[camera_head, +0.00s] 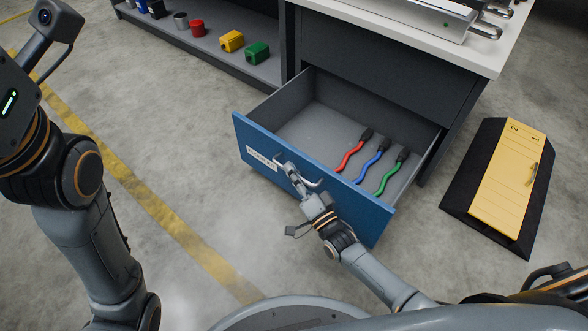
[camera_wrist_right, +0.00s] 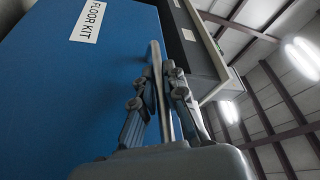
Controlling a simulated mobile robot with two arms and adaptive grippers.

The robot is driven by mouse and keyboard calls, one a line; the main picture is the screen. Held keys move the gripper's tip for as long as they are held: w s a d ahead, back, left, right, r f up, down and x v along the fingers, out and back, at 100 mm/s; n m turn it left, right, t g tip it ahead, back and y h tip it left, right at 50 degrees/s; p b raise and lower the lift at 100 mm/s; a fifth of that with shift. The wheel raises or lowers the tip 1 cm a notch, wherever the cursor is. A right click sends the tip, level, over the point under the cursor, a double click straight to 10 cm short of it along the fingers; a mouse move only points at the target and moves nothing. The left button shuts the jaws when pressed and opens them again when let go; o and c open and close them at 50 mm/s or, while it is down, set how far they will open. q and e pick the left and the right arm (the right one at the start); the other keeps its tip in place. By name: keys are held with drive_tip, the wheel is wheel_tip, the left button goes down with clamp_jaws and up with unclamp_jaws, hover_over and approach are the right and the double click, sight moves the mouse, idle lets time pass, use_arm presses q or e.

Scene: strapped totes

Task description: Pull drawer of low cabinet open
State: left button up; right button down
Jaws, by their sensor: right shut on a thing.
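The low cabinet (camera_head: 385,72) is dark grey with a white top. Its blue-fronted drawer (camera_head: 350,207) stands well out, with its inside in view. A red, a blue and a green cable-like piece with dark ends lie in its right part. My right gripper (camera_head: 293,177) is shut on the drawer's metal bar handle (camera_head: 313,184); in the right wrist view the fingers (camera_wrist_right: 160,95) close around the bar beside the blue front. A label on the front reads "FLOOR KIT" (camera_wrist_right: 88,20).
A lower shelf (camera_head: 225,57) at upper left holds yellow and green blocks and several cans. A black-edged yellow ramp-like piece (camera_head: 507,185) lies on the floor right of the drawer. Concrete floor left of the drawer is clear, crossed by a yellow line.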

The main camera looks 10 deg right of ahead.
drive_tip(key=shift+s+a, duration=0.15)
drive_tip(key=c, duration=1.7)
unclamp_jaws()
drive_tip(key=v, duration=1.2)
drive_tip(key=shift+f, duration=0.1)
